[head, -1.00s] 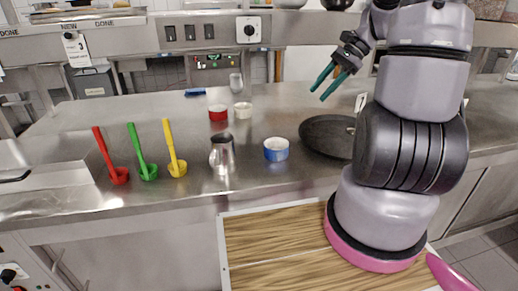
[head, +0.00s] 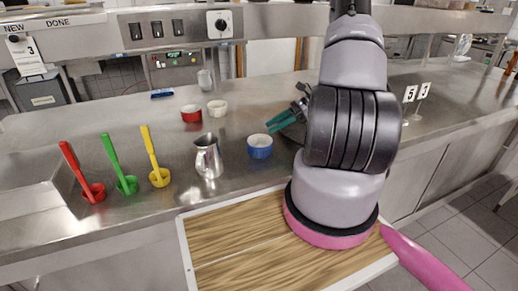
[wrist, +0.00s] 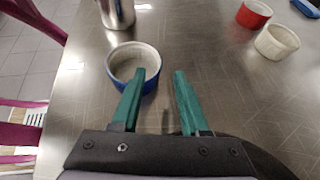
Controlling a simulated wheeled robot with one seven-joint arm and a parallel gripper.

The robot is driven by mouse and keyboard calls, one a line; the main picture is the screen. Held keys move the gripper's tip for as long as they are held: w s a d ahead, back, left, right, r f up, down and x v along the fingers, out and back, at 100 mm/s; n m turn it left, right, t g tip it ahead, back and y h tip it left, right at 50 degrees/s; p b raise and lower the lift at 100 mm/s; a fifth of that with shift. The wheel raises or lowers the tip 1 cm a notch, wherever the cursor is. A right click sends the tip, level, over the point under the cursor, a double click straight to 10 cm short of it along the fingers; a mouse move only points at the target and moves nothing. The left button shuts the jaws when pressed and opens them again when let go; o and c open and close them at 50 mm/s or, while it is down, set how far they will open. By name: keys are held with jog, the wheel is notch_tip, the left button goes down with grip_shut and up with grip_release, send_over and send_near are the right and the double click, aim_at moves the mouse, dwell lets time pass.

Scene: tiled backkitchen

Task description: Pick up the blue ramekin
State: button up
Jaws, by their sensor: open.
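The blue ramekin (head: 260,147), with a pale inside, stands upright on the steel counter in the head view, right of the metal pitcher. It also shows in the wrist view (wrist: 122,83), ahead of the left fingertip and partly covered by it. My gripper (head: 272,125) has green fingers, spread apart and empty, just right of and behind the ramekin in the head view. In the wrist view my gripper (wrist: 166,74) shows a clear gap between its fingertips, with the ramekin mostly left of that gap. I cannot tell whether the left finger touches the rim.
The metal pitcher (head: 208,156) stands left of the ramekin. A red ramekin (head: 191,113) and a white ramekin (head: 217,108) stand behind. Red (head: 84,178), green (head: 121,172) and yellow (head: 155,166) ladles stand further left.

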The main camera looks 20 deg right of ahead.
aim_at(259, 135)
jog(key=shift+x, duration=2.7)
grip_shut()
jog(key=shift+f, duration=0.1)
